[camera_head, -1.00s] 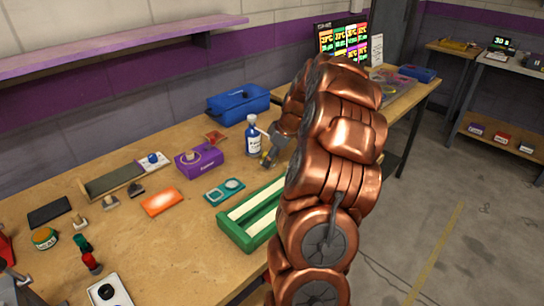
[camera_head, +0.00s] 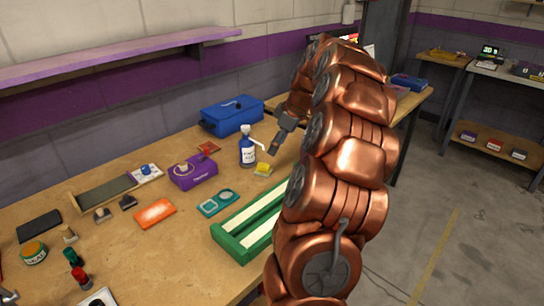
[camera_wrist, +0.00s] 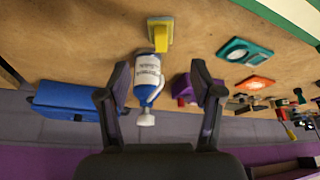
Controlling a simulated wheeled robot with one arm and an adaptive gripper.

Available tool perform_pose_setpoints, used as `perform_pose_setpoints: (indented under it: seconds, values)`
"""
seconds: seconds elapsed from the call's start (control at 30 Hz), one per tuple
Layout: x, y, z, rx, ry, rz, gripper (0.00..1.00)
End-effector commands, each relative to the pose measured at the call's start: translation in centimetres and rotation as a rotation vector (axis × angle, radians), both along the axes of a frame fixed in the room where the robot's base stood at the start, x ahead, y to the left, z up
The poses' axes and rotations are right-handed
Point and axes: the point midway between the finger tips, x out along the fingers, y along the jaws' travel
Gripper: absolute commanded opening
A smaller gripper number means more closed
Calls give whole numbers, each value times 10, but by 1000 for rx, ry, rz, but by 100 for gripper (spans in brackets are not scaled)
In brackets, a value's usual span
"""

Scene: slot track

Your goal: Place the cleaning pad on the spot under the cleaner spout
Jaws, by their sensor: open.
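The cleaner bottle (camera_head: 247,153), blue and white with a white spout, stands upright on the workbench; it also shows in the wrist view (camera_wrist: 149,72). The cleaning pad (camera_head: 263,170), a small yellow block, lies on the bench just right of the bottle, near and below the spout's end. It shows in the wrist view (camera_wrist: 161,38) beside the bottle's base. I cannot make out a marked spot; the pad may cover it. My gripper (camera_wrist: 160,74) is open and empty. In the head view my gripper (camera_head: 274,148) is above and right of the pad, apart from it.
A blue case (camera_head: 232,116) stands behind the bottle. A purple box (camera_head: 193,172), a teal holder (camera_head: 218,202) and an orange block (camera_head: 155,213) lie to the left. A green tray (camera_head: 236,243) lies in front.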

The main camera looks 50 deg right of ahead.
Motion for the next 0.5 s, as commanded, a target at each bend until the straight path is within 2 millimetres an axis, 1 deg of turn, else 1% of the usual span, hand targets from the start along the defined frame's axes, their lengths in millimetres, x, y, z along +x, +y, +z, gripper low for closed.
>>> perform_pose_setpoints:
  seconds: [0.1, 0.2, 0.43, 0.5]
  values:
    - [-4, -1, 10, 2, 2, 2, 66]
    - [-7, -2, 16, 2, 3, 1, 66]
    - [-7, -1, 19, 2, 3, 2, 66]
    - [-5, 7, 20, 6, 8, 6, 66]
